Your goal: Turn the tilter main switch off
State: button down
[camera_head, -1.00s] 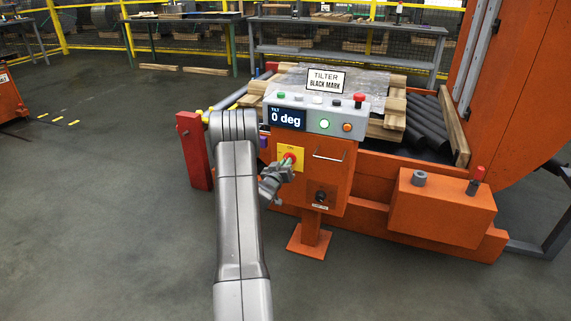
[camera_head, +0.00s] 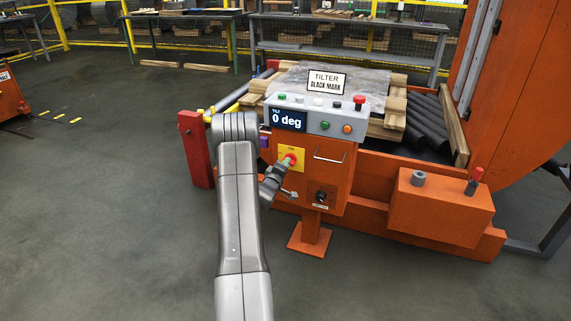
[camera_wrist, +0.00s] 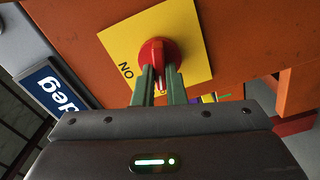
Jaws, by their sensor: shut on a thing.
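The tilter main switch is a red rotary knob (camera_head: 291,159) on a yellow plate on the front of the orange control cabinet (camera_head: 330,185). In the wrist view the knob (camera_wrist: 158,55) has a white mark on its handle. The mark points down between my fingers, apart from the word ON on the yellow plate (camera_wrist: 190,30). My gripper (camera_wrist: 159,88) has its two green fingers shut on the knob's handle, one on each side. In the head view my gripper (camera_head: 284,166) reaches the knob from the lower left. The fingertips are partly hidden there.
The grey console (camera_head: 310,105) above carries buttons, a red mushroom button (camera_head: 359,100) and a display (camera_head: 286,118) reading 0 deg. A door handle (camera_head: 329,157) and a black selector (camera_head: 320,196) are nearby. A red post (camera_head: 195,150) stands left. Floor at left is clear.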

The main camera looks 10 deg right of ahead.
jog(key=shift+n+p, duration=0.35)
jog(key=shift+n, duration=1.25)
jog(key=shift+f, duration=0.1)
jog(key=c, duration=1.5)
grip_release()
jog(key=p+v, duration=0.2)
jog(key=v, duration=1.1)
jog(key=shift+s+a, duration=0.3)
